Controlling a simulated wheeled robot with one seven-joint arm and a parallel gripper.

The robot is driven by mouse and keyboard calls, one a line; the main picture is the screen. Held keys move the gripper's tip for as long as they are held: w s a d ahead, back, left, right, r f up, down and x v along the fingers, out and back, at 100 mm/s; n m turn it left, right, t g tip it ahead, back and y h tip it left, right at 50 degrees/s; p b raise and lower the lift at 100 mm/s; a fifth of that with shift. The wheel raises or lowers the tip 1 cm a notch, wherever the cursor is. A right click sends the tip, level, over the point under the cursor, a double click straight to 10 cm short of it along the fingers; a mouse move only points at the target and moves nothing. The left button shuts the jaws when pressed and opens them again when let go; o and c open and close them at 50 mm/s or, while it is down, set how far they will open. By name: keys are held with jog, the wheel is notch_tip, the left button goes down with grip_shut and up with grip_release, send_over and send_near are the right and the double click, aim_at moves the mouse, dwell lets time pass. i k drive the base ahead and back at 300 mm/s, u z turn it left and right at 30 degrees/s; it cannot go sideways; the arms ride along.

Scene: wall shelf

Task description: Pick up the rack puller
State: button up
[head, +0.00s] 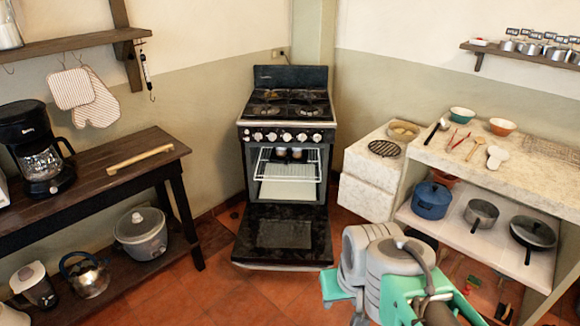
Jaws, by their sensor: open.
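The rack puller appears to be the light wooden stick (140,159) lying flat on the dark wooden table (95,186) at the left. It lies at a slant near the table's right end, with nothing on top of it. Grey and teal parts of my own arm show at the bottom right, well apart from the stick. I cannot make out my gripper's fingers in this view.
The oven (288,140) stands at the back centre with its door (284,234) lowered and a rack (290,168) inside. A coffee maker (36,147) stands left of the stick. A grey cooker (141,233) sits on the lower shelf. Tiled floor before the table is clear.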

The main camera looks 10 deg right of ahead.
aim_at(111, 172)
jog(key=u, duration=0.3)
jog(key=i, duration=1.7)
jog(key=u, duration=1.05)
jog(key=i, duration=1.2)
jog(key=u, duration=1.65)
jog(key=i, duration=0.45)
jog(key=u, duration=0.45)
